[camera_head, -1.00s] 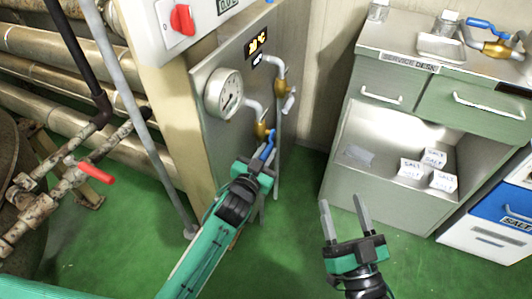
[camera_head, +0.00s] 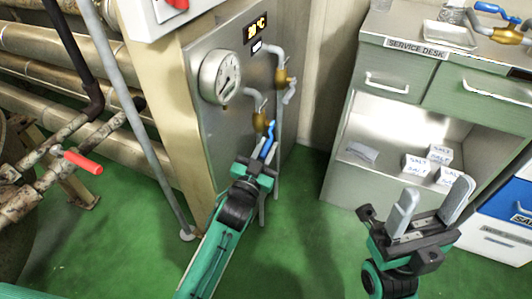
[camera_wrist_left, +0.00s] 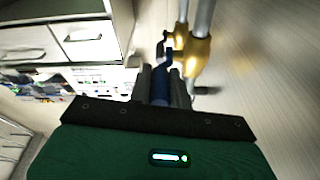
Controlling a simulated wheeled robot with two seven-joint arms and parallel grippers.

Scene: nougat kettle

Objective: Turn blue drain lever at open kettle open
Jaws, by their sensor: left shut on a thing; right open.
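A blue lever (camera_head: 269,134) sits on a brass valve (camera_head: 262,122) low on the steel panel (camera_head: 232,125). My left gripper (camera_head: 262,159) is shut on this lever; its jaws hide the lever's lower end. In the left wrist view the blue lever (camera_wrist_left: 160,90) lies between the two fingers, with brass fittings (camera_wrist_left: 197,55) just beyond. My right gripper (camera_head: 434,194) is open and empty, in front of the service desk. The kettle cannot be made out clearly.
A round gauge (camera_head: 220,77) and a second brass valve (camera_head: 284,78) are on the panel. A service desk (camera_head: 400,105) at right carries a tray (camera_head: 449,36) and another blue-handled valve (camera_head: 492,8). A red-handled pipe valve (camera_head: 83,162) is at left. The green floor between is clear.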

